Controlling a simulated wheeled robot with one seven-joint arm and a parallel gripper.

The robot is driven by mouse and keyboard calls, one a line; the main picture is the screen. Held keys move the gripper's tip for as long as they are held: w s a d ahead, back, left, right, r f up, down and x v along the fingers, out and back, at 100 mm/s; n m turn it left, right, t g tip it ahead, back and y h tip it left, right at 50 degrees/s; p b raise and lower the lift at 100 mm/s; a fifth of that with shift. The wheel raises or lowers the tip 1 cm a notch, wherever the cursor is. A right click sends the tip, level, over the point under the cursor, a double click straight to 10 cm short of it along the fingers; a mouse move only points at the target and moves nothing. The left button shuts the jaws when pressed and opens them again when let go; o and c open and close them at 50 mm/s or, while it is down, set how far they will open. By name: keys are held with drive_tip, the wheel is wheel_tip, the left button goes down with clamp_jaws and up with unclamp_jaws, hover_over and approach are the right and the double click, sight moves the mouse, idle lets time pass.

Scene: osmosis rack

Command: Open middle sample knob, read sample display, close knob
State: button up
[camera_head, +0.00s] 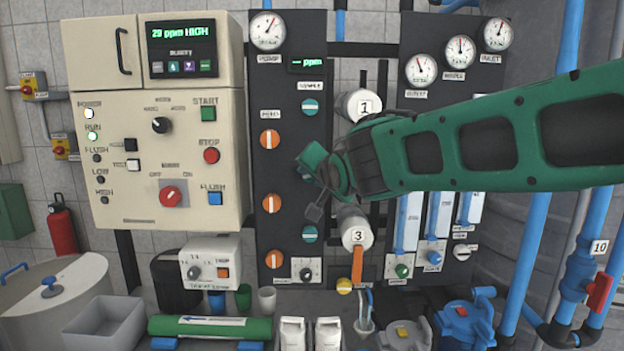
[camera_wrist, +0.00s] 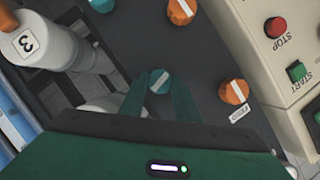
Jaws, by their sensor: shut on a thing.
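The middle sample knob is teal with a white line and sits on the dark panel (camera_head: 262,60). In the wrist view this knob (camera_wrist: 160,81) lies between my two fingertips. My gripper (camera_wrist: 160,88) is shut on it; the white line runs diagonally there. In the head view my gripper (camera_head: 306,172) reaches the panel from the right and hides most of the knob. The other teal sample knobs are above (camera_head: 310,106) and below (camera_head: 309,234). The sample display (camera_head: 308,63), above the upper knob, shows dashes and "ppm".
Orange knobs (camera_head: 270,137) run down the panel's left side; one (camera_wrist: 233,92) is close beside my gripper in the wrist view. White cylinders numbered 1 (camera_head: 359,105) and 3 (camera_head: 356,228) stand close by my arm. The control box (camera_head: 150,205) stands left; its screen reads 29 ppm HIGH.

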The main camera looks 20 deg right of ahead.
drive_tip(key=n+h, duration=0.1)
drive_tip(key=n+g, duration=0.1)
drive_tip(key=n, duration=0.1)
drive_tip(key=shift+a+f+h, duration=0.15)
drive_tip(key=shift+h, duration=0.25)
drive_tip(key=n+g+h, duration=0.1)
drive_tip(key=n, duration=0.1)
drive_tip(key=shift+a+n+h, duration=0.15)
drive_tip(key=shift+n+h, duration=0.15)
drive_tip(key=shift+h, duration=0.1)
drive_tip(key=shift+n+h, duration=0.8)
drive_tip(key=shift+n, duration=0.4)
drive_tip(key=shift+w+a+n+g+h, duration=0.1)
drive_tip(key=shift+n+g+h, duration=0.2)
drive_tip(key=shift+n+h, duration=0.7)
drive_tip(key=shift+n, duration=0.3)
drive_tip(key=o, duration=1)
drive_tip(key=shift+o, duration=0.2)
